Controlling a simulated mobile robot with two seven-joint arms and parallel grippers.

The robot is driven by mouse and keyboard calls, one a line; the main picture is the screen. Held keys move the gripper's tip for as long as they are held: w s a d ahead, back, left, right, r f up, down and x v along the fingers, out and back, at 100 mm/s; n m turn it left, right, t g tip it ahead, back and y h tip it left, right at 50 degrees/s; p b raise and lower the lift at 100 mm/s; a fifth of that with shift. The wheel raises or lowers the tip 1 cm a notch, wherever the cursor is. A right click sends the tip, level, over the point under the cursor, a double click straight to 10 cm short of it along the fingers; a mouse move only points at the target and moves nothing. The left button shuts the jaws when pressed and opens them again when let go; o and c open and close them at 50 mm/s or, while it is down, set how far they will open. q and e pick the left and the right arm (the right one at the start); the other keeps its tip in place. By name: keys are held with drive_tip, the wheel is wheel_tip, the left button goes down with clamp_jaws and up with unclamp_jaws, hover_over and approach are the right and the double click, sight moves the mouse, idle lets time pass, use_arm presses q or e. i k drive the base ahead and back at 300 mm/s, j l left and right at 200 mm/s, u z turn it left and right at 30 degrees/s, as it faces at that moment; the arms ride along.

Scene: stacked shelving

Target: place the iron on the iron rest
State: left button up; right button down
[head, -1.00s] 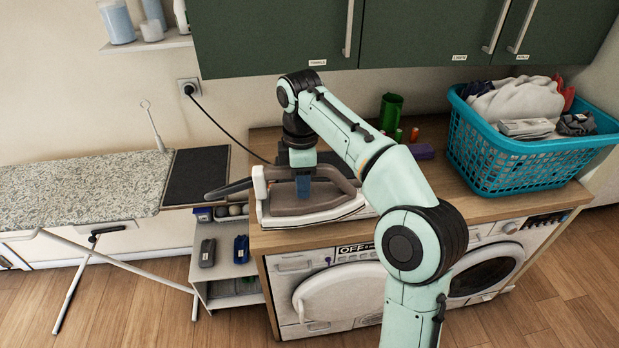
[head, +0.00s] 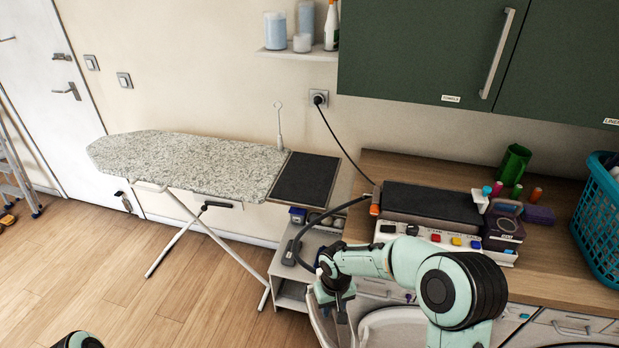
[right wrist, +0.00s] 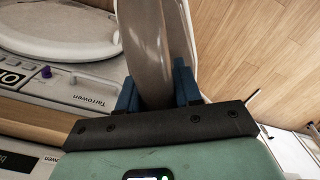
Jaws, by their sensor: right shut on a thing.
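My right gripper (head: 340,312) is shut on the grey-brown handle of the iron (right wrist: 150,45). In the right wrist view its blue fingers (right wrist: 157,90) stand on both sides of the handle. In the head view the iron hangs in front of the counter's left end, mostly hidden by my arm and the bottom edge. The dark rest panel (head: 305,180) at the right end of the ironing board (head: 190,160) is empty. It lies up and left of my right gripper. My left gripper is not in view; only a bit of my left arm shows at the bottom left.
A steam station (head: 435,203) with a bare dark top stands on the wooden counter (head: 545,260). Its dark hose (head: 350,205) loops to the iron beside a small shelf cart (head: 290,290). A blue basket (head: 600,215) stands right.

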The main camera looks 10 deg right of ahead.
sight(302, 190)
drive_tip(key=i+j+z, duration=0.3)
drive_tip(key=i+j, duration=0.45)
drive_tip(key=j, duration=0.15)
